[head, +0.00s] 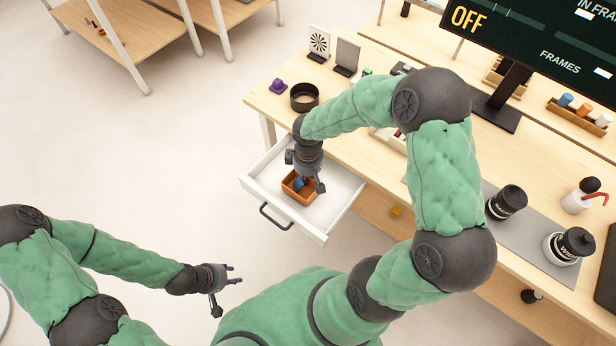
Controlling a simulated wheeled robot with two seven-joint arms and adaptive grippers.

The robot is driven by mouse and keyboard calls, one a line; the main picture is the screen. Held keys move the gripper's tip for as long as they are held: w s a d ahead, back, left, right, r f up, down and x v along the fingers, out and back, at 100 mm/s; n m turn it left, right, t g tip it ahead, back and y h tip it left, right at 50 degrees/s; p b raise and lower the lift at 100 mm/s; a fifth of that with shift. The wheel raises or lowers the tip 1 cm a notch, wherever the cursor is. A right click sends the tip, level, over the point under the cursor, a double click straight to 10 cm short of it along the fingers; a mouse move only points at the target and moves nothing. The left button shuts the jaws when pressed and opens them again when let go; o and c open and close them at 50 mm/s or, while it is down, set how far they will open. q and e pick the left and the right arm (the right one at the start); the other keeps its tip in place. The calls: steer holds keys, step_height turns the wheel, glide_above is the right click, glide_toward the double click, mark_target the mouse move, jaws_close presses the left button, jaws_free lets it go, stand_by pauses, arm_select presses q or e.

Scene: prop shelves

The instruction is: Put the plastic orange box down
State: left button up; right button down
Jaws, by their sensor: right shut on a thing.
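The orange plastic box (294,196) is in the open white drawer (334,196) below the desk top. A small blue thing (300,183) shows inside the box, partly hidden by the gripper. My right gripper (306,188) points down into the drawer and is shut on the box at its right side. Whether the box touches the drawer floor I cannot tell. My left gripper (228,286) is out over the floor at the lower left, empty, with its fingers apart.
The wooden desk (262,100) holds a black ring (304,97), a purple thing (278,87), two upright cards, a monitor (545,40) and black-lidded jars (506,202). The drawer's black handle (272,219) faces the front. Bare floor lies to the left.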

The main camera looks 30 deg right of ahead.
steer(key=shift+f, duration=0.15)
steer(key=c, duration=1.4)
jaws_free()
step_height(320, 180, up, 12)
steer(key=p, duration=0.5)
steer(key=shift+r, duration=0.2)
